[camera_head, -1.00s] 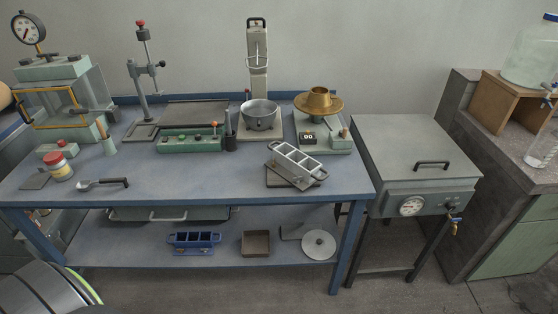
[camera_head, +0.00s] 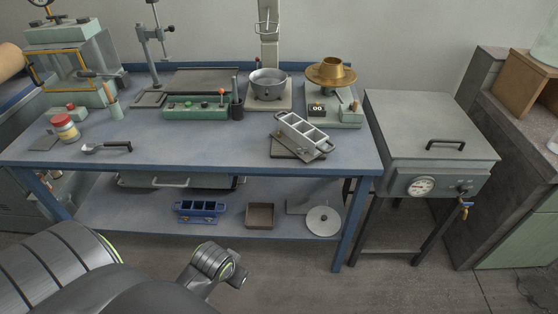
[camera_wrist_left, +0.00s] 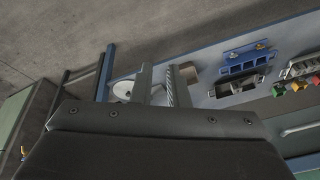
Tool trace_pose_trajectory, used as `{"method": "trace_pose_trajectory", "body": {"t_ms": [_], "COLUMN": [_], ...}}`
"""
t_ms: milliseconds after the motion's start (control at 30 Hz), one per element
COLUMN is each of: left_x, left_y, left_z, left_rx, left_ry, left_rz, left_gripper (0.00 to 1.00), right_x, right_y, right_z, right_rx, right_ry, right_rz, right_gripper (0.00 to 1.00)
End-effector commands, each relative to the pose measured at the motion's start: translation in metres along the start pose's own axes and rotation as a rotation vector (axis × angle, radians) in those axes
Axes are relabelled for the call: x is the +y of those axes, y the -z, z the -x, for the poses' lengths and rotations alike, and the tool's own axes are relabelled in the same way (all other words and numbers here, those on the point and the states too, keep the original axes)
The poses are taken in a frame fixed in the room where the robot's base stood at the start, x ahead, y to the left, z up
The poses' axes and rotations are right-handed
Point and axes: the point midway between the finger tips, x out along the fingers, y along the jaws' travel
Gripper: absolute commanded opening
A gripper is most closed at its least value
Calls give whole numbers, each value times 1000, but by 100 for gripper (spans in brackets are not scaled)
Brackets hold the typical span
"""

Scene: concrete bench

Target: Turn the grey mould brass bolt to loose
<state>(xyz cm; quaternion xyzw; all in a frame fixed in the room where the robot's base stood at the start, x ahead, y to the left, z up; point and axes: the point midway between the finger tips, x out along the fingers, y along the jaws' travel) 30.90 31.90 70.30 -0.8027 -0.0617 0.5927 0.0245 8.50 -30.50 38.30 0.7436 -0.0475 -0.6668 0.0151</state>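The grey mould (camera_head: 303,135) is a pale open-topped block with several cells. It rests tilted on a dark plate (camera_head: 285,151) near the right front of the bench top. I cannot make out its brass bolt in the head view. My left arm comes in from the lower left in front of the bench, with its wrist well below and left of the grey mould. In the left wrist view, the fingers of my left gripper (camera_wrist_left: 158,84) stand apart with an empty gap between them. They touch nothing visible. My right gripper is out of view.
The lower shelf holds a blue mould (camera_head: 198,209), a brown tray (camera_head: 260,215) and a round grey disc (camera_head: 323,220). A steel bowl (camera_head: 269,84) and a brass pan (camera_head: 331,72) stand behind the grey mould. A grey oven (camera_head: 425,130) stands right of the bench.

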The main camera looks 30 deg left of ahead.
Motion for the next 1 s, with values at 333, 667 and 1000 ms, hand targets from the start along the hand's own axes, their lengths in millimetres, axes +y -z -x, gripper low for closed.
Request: {"method": "trace_pose_trajectory", "body": {"t_ms": [333,667,1000], "left_x": [-18,-54,-95], "left_y": [146,294,408], "left_z": [33,81,172], "left_rx": [38,50,69], "left_ry": [5,31,17], "left_rz": [19,133,302], "left_gripper": [14,14,14], "right_x": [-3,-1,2], "right_y": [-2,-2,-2], "right_z": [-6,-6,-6], "right_rx": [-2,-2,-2], "right_ry": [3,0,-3], "right_rz": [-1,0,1], "right_gripper": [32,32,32]}}
